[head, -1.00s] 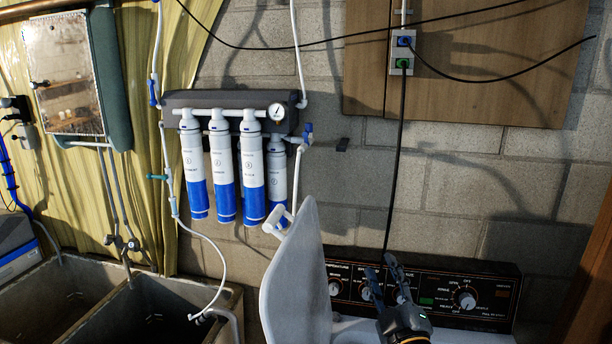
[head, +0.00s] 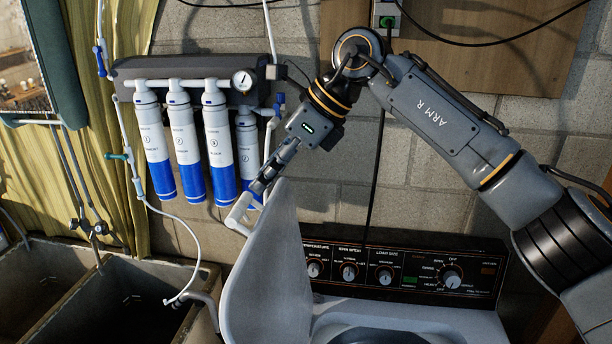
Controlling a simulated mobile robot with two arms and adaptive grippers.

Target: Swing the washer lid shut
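The washer lid (head: 268,262) is a pale grey panel standing raised, nearly upright, at the left side of the washer top. The washer (head: 465,322) is white, and part of its round opening (head: 372,336) shows at the bottom edge. My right gripper (head: 261,184) is at the upper end of the lid, on its left, pointing down and left. I cannot tell whether it touches the lid. Its fingers are seen nearly edge-on, so their gap is unclear. No object shows in them. My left gripper is out of view.
The black control panel (head: 400,267) with knobs runs behind the washer. Water filters (head: 182,150) with white pipes hang on the wall close to the gripper's left. Concrete sinks (head: 130,300) stand at lower left. A black cable (head: 374,170) hangs behind my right arm.

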